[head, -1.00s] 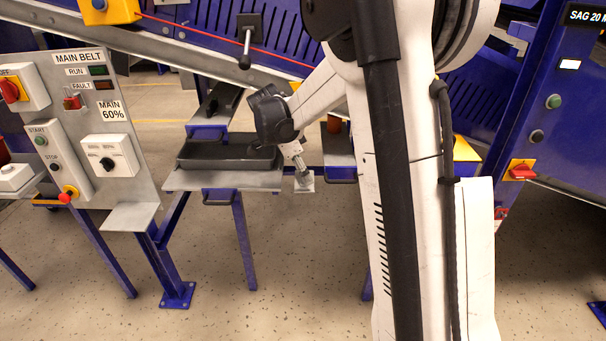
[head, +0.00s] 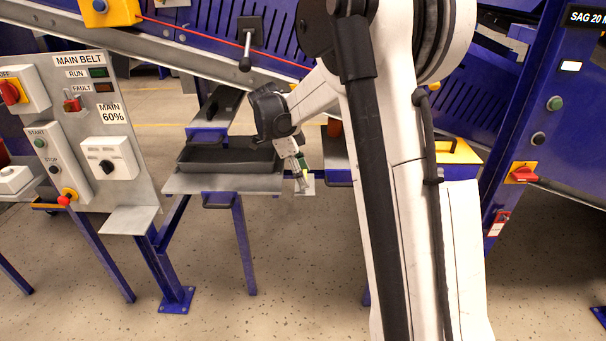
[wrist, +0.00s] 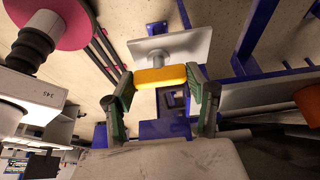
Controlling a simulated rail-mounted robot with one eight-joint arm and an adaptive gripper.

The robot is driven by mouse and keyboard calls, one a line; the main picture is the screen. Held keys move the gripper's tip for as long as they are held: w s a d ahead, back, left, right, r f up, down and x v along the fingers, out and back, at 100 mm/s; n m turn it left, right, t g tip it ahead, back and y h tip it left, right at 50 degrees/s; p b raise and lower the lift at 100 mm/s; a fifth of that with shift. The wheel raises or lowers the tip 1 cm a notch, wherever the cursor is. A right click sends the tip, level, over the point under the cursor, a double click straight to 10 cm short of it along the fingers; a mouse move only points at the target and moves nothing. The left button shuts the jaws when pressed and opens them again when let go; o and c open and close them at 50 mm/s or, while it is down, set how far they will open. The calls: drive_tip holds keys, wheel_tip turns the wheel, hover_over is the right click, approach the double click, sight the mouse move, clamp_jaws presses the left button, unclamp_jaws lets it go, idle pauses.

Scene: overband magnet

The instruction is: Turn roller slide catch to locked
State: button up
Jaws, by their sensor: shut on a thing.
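The catch is a yellow bar handle (wrist: 160,76) on a short grey metal stem in the wrist view. The stem rises from a pale square plate (wrist: 182,42), which also shows in the head view (head: 308,188) at the right end of the grey shelf. My gripper (wrist: 161,80) has its two green-and-grey fingers at the two ends of the yellow bar, shut on it. In the head view my gripper (head: 303,181) is small, angled down at the plate, and partly hides the catch. I cannot read any locked or unlocked marking.
A dark tray (head: 228,167) sits on the grey shelf (head: 205,183) left of my gripper. The main belt panel (head: 80,130) stands farther left. A black-handled lever (head: 246,52) hangs above. Blue frame members (wrist: 256,35) pass close beside the plate.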

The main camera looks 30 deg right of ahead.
drive_tip(key=o, duration=1.1)
drive_tip(key=shift+o, duration=0.2)
